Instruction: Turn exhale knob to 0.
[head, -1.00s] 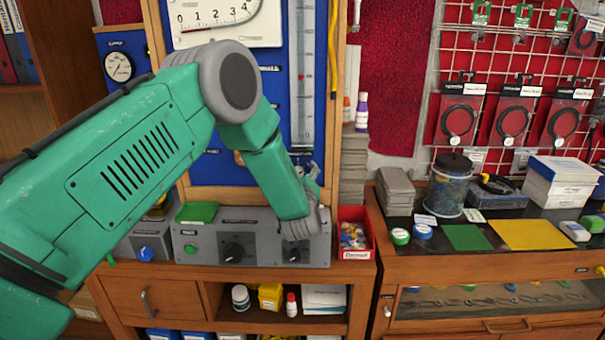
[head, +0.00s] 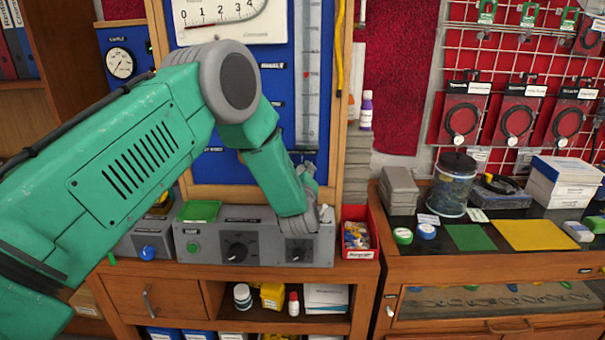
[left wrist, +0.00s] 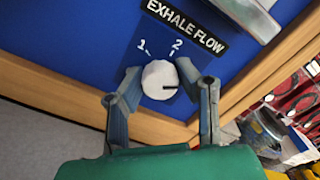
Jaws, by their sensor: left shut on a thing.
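In the left wrist view, the white round exhale knob (left wrist: 158,78) sits on a blue panel under the black EXHALE FLOW label (left wrist: 187,25). The numbers 1 and 2 show above it. Its dark pointer line faces right in that picture, away from both numbers. The 0 mark cannot be made out. My left gripper (left wrist: 161,82) has one finger on each side of the knob and is shut on it. In the head view, my left gripper (head: 311,180) is at the lower right of the blue panel (head: 275,95), and my arm hides the knob. My right gripper is out of view.
Just below the gripper, a grey control box (head: 213,228) with black dials stands on the wooden bench. A red bin (head: 358,253) is at its right. A vertical scale tube (head: 307,80) runs above the gripper. A jar (head: 452,185) stands on the right bench.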

